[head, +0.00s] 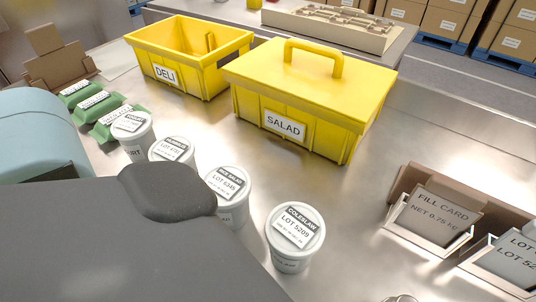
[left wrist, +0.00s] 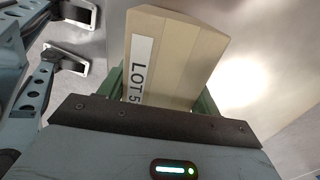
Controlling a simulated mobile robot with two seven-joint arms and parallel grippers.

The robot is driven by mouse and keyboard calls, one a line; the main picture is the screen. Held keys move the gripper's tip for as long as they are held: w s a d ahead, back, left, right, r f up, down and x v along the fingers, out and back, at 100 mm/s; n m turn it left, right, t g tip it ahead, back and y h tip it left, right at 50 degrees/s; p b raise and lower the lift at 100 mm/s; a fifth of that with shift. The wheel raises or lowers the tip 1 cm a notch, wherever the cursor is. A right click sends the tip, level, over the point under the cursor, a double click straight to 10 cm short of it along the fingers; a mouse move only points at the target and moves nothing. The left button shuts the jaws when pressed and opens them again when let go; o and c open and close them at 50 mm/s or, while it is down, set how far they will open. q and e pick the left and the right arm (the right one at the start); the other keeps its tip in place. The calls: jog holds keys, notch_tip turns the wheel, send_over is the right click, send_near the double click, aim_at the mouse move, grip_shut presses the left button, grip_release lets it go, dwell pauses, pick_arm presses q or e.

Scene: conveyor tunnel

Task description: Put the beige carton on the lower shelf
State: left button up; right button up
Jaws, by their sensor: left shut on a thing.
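The beige carton (left wrist: 185,45) is in the left wrist view, with a white label reading "LOT 5" and more that is cut off or hidden. My left gripper (left wrist: 163,92) is shut on it, with one green finger on each side. The carton's near end is hidden behind the dark edge of the gripper. The carton does not show in the head view, where large dark grey and pale blue parts cover the lower left. I cannot make out a lower shelf in either view. My right gripper is not in view.
On the steel table stand a yellow open DELI crate (head: 171,75), a lidded yellow SALAD crate (head: 308,92) and several white tubs, one labelled coleslaw (head: 293,240). Green cartons (head: 98,110) lie at the left. Card holders (head: 430,215) stand at the right. The table's middle right is clear.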

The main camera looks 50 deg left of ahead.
pick_arm(q)
jog(key=shift+f, duration=0.7)
jog(key=shift+w, duration=0.1)
jog(key=shift+f, duration=0.1)
jog(key=o, duration=1.5)
